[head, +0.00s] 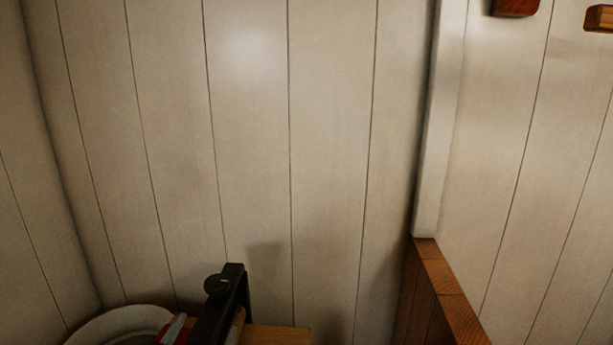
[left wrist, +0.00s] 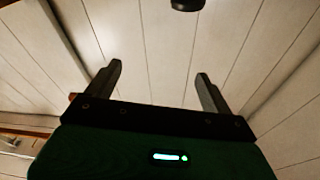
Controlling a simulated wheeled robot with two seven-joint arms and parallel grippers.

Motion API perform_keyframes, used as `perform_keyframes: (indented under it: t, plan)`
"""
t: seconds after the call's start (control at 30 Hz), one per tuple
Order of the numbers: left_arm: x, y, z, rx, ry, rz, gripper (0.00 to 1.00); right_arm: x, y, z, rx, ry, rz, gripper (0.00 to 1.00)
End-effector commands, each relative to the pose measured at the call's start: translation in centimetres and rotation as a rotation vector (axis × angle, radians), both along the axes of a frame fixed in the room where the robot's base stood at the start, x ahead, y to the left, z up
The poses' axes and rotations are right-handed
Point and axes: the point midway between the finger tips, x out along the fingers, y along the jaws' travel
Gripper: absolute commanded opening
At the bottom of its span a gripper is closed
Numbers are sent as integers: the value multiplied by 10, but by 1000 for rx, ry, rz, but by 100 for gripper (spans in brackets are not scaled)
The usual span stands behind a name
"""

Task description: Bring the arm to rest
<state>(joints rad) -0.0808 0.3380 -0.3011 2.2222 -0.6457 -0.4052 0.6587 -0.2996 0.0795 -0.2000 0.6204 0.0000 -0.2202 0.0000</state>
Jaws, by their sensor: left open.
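My left gripper (left wrist: 157,82) shows in the left wrist view. Its two dark fingers stand well apart, with only pale plank wall behind the gap. It is open and empty. In the head view a dark angular part (head: 225,300) stands at the bottom left, in front of the wall; it looks like part of my left gripper, but its fingertips cannot be made out. My right gripper is in neither view.
Pale plank walls (head: 250,150) fill most of the head view. A pale round rim (head: 115,322) and a wooden edge (head: 280,335) lie low at left. A brown wooden frame (head: 440,280) stands at lower right. A dark rounded thing (left wrist: 187,5) shows at the wrist view's top.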

Motion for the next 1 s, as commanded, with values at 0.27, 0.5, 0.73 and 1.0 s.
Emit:
perform_keyframes:
  t: [0.27,0.5,0.73,1.0]
  plan:
    - [-73,46,-121,-36,586,243,85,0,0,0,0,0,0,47]
    - [-167,49,-193,4,1055,249,85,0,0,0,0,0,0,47]
    - [-242,40,-222,44,1357,171,85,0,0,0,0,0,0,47]
    - [-258,33,-280,66,1481,122,85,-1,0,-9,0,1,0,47]
